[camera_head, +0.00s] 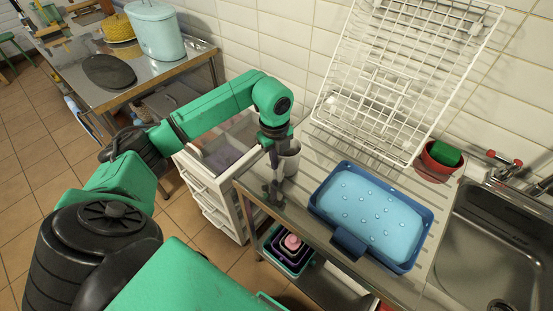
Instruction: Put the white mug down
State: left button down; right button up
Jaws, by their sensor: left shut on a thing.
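The white mug (291,163) is at the left end of the metal counter (321,158), close to its left edge. It looks upright and greyish in the shade. My left gripper (277,160) comes down from above on the mug's left side and is shut on it. The wrist hides part of the mug's rim and left side. I cannot tell whether the mug's base touches the counter or hangs just above it. My right gripper is not in view.
A blue tray (348,243) with a light blue, drop-covered inside lies right of the mug. A white wire rack (408,75) leans on the tiles behind. A red pot (436,165) with a green sponge and a sink (490,250) are further right. White drawers (212,205) stand left.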

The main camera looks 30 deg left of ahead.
pick_arm(q)
jog(key=c, duration=1.4)
grip_release()
jog(key=shift+f, duration=0.1)
jog(key=shift+c, duration=0.2)
jog(key=o, duration=0.4)
jog(key=shift+r, duration=0.45)
jog(key=r+b, duration=0.1)
jog(key=r, duration=1)
jog(key=shift+s+r+b, duration=0.2)
jog(key=shift+r+b, duration=0.05)
jog(key=shift+b, duration=0.15)
